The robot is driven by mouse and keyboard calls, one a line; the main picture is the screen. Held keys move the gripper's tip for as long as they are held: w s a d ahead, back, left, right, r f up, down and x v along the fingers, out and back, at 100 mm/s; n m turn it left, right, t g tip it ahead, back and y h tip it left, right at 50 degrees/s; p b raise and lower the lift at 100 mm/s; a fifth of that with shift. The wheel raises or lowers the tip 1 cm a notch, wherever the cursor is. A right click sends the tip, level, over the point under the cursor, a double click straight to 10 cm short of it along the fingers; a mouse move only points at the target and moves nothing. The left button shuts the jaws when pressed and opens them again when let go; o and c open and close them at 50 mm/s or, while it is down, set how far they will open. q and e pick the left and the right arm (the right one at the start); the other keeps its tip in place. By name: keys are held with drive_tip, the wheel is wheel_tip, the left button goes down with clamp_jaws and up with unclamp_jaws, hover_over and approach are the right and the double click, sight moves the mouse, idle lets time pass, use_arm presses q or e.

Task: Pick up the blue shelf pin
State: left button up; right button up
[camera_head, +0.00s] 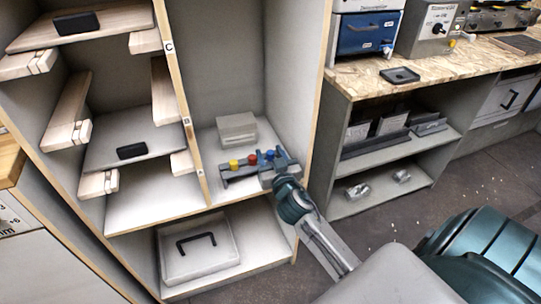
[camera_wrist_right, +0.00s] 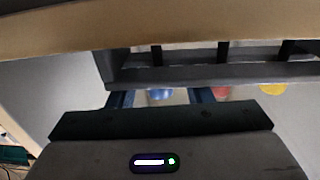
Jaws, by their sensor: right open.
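The blue shelf pin (camera_head: 270,155) sits in a grey rack (camera_head: 238,172) on the middle shelf, at the right end of a row with a red pin (camera_head: 252,159) and a yellow pin (camera_head: 234,164). My right gripper (camera_head: 279,169) is open at the rack's right end, close to the blue pin. My left gripper is not in view.
A grey box (camera_head: 237,130) stands behind the rack. The cabinet's right side panel (camera_head: 309,110) and the divider with letters (camera_head: 178,90) flank this bay. A white case (camera_head: 197,248) lies on the shelf below. A workbench (camera_head: 440,65) stands at right.

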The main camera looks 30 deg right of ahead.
sight(271, 152)
clamp_jaws()
drive_tip(key=shift+r, duration=0.1)
drive_tip(key=shift+r, duration=0.2)
wheel_tip(271, 152, up, 4)
drive_tip(key=shift+f+p, duration=0.25)
drive_tip(key=shift+p, duration=0.45)
drive_tip(key=b+v, duration=0.1)
drive_tip(key=v, duration=1.5)
drive_tip(key=shift+r+b, duration=0.3)
drive_tip(key=shift+r, duration=0.2)
